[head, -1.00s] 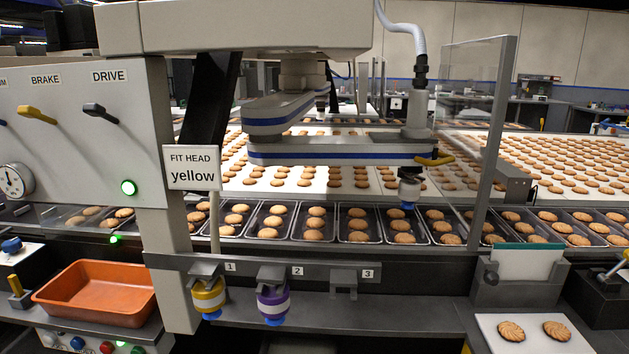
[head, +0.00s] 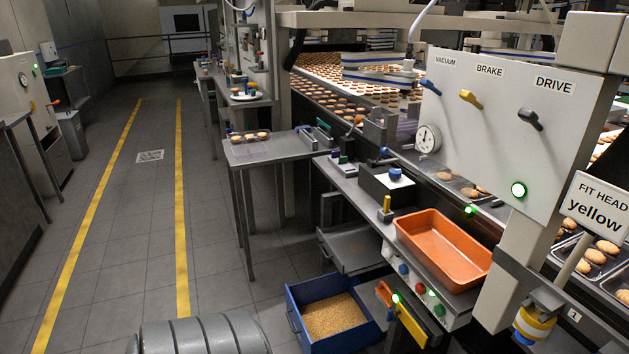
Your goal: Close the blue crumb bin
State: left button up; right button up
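The blue crumb bin (head: 297,297) is at the bottom middle of the head view, low down beside the machine's front. It is an open-topped box with a handle on its left side, and tan crumbs (head: 335,316) lie in it. It stands out into the aisle, so its inside shows from above. Neither of my grippers is in view. A grey ribbed part at the bottom left seems to be my own arm.
An orange tray (head: 440,250) sits on the ledge above the bin. A yellow handle (head: 412,324) is right of the bin. A grey table (head: 265,150) stands further back. The floor aisle (head: 130,230) on the left is clear.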

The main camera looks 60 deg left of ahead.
aim_at(326, 316)
jog(key=u, duration=2.15)
